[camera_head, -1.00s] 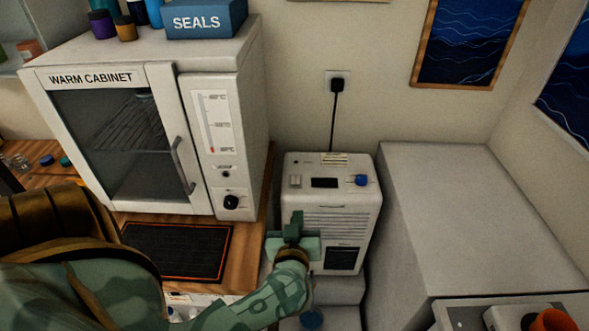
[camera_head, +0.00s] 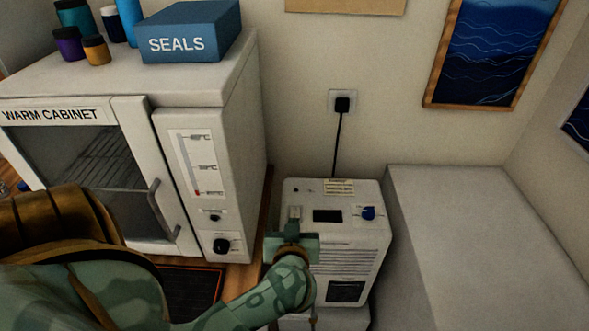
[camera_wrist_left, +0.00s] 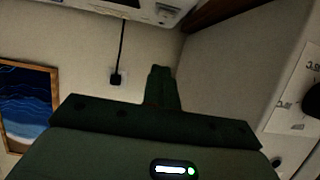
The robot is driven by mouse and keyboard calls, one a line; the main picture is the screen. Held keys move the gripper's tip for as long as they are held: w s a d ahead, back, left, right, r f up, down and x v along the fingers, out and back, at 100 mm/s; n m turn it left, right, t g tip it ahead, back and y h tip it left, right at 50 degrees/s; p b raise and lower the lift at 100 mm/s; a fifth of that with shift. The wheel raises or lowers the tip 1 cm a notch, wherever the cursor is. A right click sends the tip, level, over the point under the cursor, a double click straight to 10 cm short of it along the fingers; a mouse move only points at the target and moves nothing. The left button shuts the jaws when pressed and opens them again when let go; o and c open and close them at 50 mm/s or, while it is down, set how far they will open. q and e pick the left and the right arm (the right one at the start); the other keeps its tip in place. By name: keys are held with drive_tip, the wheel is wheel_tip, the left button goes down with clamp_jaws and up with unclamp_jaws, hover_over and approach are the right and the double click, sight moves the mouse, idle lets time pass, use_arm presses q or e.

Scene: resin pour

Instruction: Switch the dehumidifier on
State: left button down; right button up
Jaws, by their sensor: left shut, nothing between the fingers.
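The dehumidifier (camera_head: 350,250) is a white box against the back wall in the head view. Its sloped top panel has a small pale switch (camera_head: 295,212) at the left, a dark display (camera_head: 327,216) in the middle and a blue knob (camera_head: 368,213) at the right. My left gripper (camera_head: 292,228) is shut and empty in front of the panel, its fingertips just below the switch in the picture. Whether they touch it I cannot tell. In the left wrist view the shut fingers (camera_wrist_left: 162,88) show, with part of the dehumidifier (camera_wrist_left: 150,10) at the top edge. My right gripper is out of view.
The warm cabinet (camera_head: 235,130) stands close on the left, with a blue SEALS box (camera_head: 190,35) on top. A pale block (camera_head: 470,230) stands close on the right. A black cord (camera_head: 337,145) runs from the wall socket (camera_head: 342,102) down behind the dehumidifier.

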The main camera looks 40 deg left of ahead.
use_arm(q)
drive_tip(key=b, duration=0.3)
hover_over(294, 213)
drive_tip(key=s+d, duration=0.3)
wheel_tip(294, 213, down, 4)
drive_tip(key=shift+a+r, duration=0.15)
drive_tip(key=shift+w+a+f+b, duration=0.15)
drive_tip(key=shift+f+b, duration=0.25)
drive_tip(key=shift+f, duration=0.25)
drive_tip(key=shift+w+a+f+b, duration=0.15)
drive_tip(key=shift+f+b, duration=0.2)
drive_tip(key=shift+f, duration=0.25)
drive_tip(key=shift+s+d+f+b, duration=0.1)
drive_tip(key=shift+d+f+b, duration=0.1)
drive_tip(key=shift+f, duration=0.15)
drive_tip(key=shift+s+d+f+b, duration=0.1)
drive_tip(key=shift+f+b, duration=0.1)
drive_tip(key=shift+f, duration=0.15)
drive_tip(key=shift+a, duration=0.1)
